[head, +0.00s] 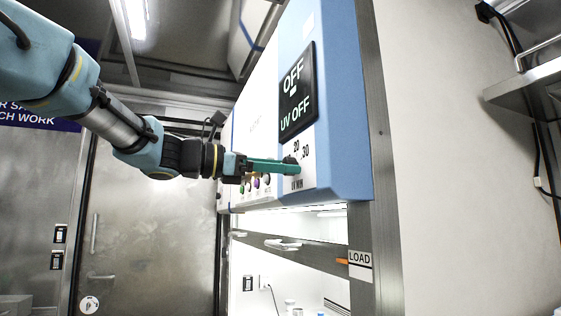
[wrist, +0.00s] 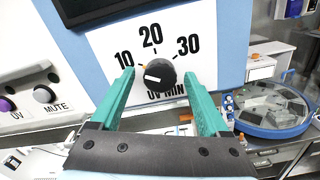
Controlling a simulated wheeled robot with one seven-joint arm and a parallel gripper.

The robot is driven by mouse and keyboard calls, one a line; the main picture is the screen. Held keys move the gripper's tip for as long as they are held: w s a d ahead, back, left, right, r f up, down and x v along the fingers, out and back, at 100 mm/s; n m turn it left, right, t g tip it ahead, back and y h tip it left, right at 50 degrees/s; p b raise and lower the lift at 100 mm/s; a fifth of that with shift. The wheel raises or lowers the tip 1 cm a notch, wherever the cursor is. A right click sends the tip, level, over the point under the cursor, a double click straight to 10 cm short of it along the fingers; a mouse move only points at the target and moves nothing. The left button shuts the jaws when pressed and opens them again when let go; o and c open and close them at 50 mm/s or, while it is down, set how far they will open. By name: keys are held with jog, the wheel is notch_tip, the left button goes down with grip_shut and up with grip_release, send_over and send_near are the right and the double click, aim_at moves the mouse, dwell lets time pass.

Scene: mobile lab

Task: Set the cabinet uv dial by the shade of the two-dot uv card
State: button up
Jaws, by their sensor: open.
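The UV dial is a black round knob (wrist: 165,66) with a white mark on it, on a white plate printed 10, 20, 30 and "UV MIN". In the wrist view the mark sits low on the left of the knob; which number it points to, I cannot tell. My gripper (wrist: 158,76) is open, its green fingers on either side of the knob; contact is unclear. In the head view my gripper (head: 288,165) reaches the dial plate and partly hides the knob. The blue and white cabinet (head: 335,110) has a display reading "OFF" and "UV OFF". No two-dot UV card is visible.
A round blue-rimmed container (wrist: 262,131) with grey pieces stands lower right. Below the cabinet is a lit opening beside a LOAD label (head: 360,258).

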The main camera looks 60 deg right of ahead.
jog(key=shift+s+d, duration=0.1)
jog(key=shift+c, duration=0.4)
grip_shut()
